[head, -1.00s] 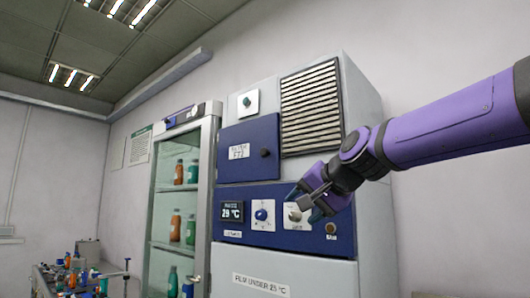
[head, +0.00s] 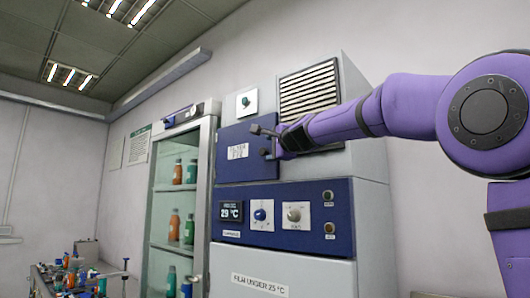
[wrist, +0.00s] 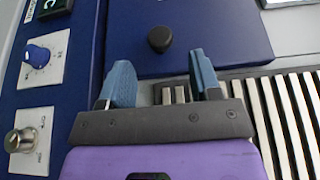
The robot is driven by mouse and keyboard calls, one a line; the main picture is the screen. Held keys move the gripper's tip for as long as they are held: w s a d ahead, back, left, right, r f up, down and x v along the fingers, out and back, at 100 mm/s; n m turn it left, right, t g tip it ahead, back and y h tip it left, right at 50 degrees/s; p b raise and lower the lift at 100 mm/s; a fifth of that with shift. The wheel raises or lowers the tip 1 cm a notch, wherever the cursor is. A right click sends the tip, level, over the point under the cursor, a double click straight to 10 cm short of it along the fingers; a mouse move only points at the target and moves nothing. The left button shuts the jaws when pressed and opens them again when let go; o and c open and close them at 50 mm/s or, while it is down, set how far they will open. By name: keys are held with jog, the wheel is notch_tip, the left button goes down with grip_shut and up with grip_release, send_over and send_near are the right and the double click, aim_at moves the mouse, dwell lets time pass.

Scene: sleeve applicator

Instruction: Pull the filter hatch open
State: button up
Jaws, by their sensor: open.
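The filter hatch (head: 233,166) is a dark blue square panel with a white label, high on the grey cabinet. It looks shut, flush with the cabinet front. Its round black knob (wrist: 160,38) shows clearly in the wrist view, ahead of the fingertips and roughly between their lines. My gripper (head: 264,142) is at the hatch's right side in the head view. In the wrist view my gripper (wrist: 163,76) has its two blue fingers wide apart with nothing between them. The knob appears clear of both fingers; the exact depth gap is hard to judge.
A slatted vent (head: 309,92) lies right of the hatch, close to my wrist. Below is a blue control panel (head: 275,238) with a display, two dials and two small buttons. A glass-door cabinet (head: 180,200) with bottles stands left.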

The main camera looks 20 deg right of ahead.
aim_at(264, 151)
jog(key=shift+w+a, duration=0.2)
jog(key=shift+w, duration=1.1)
jog(key=shift+w+a, duration=0.15)
jog(key=shift+w, duration=1.15)
grip_shut()
